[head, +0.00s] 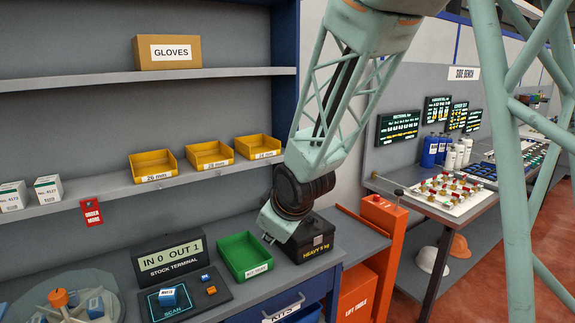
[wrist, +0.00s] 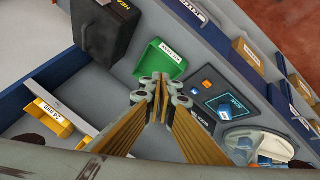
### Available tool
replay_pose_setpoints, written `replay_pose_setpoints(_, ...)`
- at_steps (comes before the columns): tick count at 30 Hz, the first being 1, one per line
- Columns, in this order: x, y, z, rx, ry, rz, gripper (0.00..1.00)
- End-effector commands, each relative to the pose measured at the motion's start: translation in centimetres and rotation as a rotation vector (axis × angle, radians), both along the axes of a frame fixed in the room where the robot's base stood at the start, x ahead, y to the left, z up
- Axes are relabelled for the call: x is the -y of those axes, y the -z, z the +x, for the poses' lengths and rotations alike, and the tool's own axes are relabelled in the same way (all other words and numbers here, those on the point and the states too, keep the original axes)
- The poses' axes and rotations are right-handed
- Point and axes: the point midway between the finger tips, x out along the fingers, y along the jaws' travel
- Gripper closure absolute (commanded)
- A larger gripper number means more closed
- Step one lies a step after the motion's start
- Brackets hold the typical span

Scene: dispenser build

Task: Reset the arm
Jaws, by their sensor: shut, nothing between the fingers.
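My gripper (head: 268,238) hangs over the bench in the head view, in front of the black heavy box and just right of the green kit tray (head: 243,255). In the wrist view my gripper's fingers (wrist: 161,82) are together with nothing between them. The green tray (wrist: 162,62) shows beyond the fingertips there and looks empty. My arm comes down from the top of the head view with its wrist bent above the bench.
A black box labelled heavy (head: 312,240) stands beside the gripper. The stock terminal (head: 170,258) reads IN 0 OUT 1; a blue box (head: 168,297) lies on the scan pad. Yellow bins (head: 210,155) line the shelf.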

Motion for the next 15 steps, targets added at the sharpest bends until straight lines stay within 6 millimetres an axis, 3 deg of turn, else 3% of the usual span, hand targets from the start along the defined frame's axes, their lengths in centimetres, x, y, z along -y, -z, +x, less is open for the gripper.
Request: replay_pose_setpoints(15,8.8,-5.5,-5.7,-0.067,0.215,0.026,1.00)
